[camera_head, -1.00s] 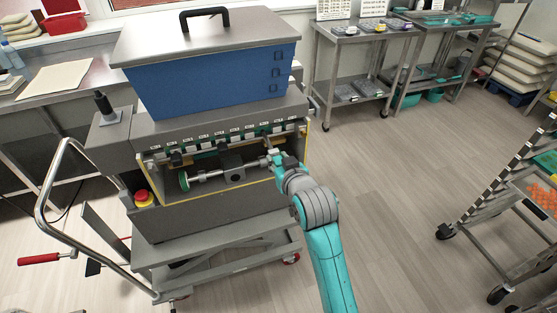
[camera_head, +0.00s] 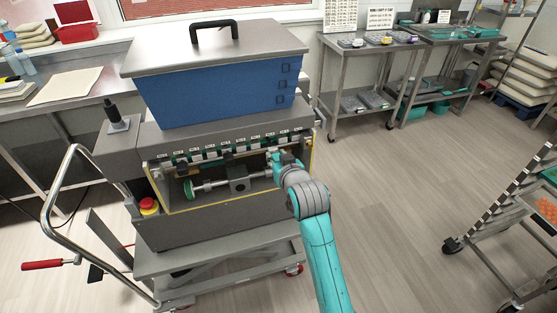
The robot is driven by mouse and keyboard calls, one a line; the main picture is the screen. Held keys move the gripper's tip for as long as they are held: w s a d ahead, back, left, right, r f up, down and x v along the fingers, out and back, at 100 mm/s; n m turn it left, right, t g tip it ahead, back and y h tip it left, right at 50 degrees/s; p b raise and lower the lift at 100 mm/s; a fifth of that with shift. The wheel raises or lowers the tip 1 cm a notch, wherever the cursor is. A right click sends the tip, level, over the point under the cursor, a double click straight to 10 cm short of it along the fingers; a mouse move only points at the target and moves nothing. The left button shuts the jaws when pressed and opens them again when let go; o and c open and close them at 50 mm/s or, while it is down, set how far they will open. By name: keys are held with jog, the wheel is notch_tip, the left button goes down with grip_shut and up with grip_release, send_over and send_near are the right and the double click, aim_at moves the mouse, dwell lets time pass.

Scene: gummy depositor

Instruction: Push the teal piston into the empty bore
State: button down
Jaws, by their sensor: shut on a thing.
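The depositor (camera_head: 160,230) is a grey machine with a blue hopper on top and an open front bay framed in yellow. A row of white-labelled bores (camera_head: 228,145) runs along the top of the bay. Below it lies a metal shaft with a green wheel at its left end. My gripper (camera_head: 277,162) is at the right end of the bay, close under the row of labels. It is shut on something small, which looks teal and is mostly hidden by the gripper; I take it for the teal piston. I cannot tell which bore is empty, or whether the piston touches one.
A red stop button (camera_head: 149,206) sits at the bay's lower left. The depositor stands on a wheeled lift cart (camera_head: 220,255). A rack (camera_head: 500,230) stands at the right. The floor between is clear.

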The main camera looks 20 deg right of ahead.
aim_at(273, 149)
jog(key=shift+w, duration=0.1)
dwell(0.4)
jog(key=shift+w, duration=2)
jog(key=c, duration=0.8)
grip_release()
jog(key=v, duration=1.2)
